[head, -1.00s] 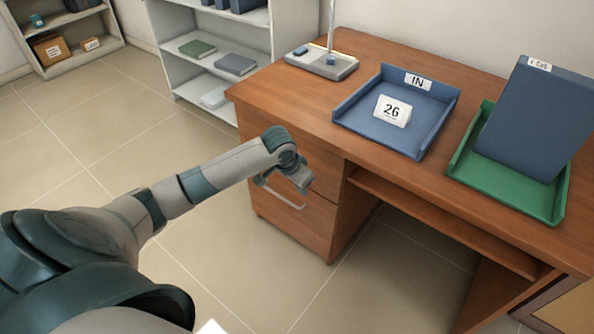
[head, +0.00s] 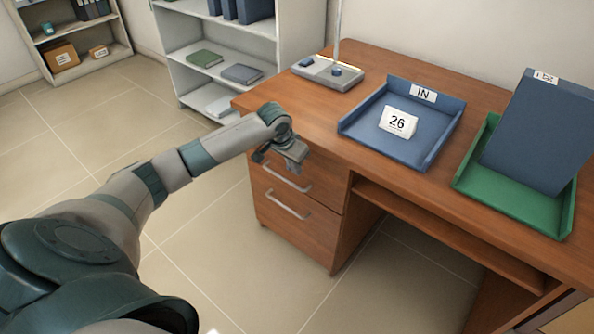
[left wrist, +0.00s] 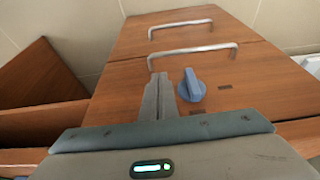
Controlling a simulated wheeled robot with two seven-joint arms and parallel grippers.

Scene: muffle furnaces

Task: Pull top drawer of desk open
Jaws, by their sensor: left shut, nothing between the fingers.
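The wooden desk (head: 400,165) has two stacked drawers on its left side. The top drawer's front looks flush with the desk, and its silver bar handle (head: 288,180) is visible; this handle also shows in the left wrist view (left wrist: 195,50). A blue knob (left wrist: 192,86) sits on the top drawer front, with small dark marks near it; my gripper hides it in the head view. My left gripper (head: 293,162) is shut and empty, above the handle by the drawer front. In the wrist view its fingers (left wrist: 160,92) are just left of the knob; contact is unclear.
The lower drawer has its own handle (head: 288,205). On the desktop are a blue IN tray (head: 350,128) with a 26 card, a green tray (head: 505,205) with a blue binder, and a lamp base (head: 325,73). A shelf (head: 215,65) stands behind. Floor before the drawers is clear.

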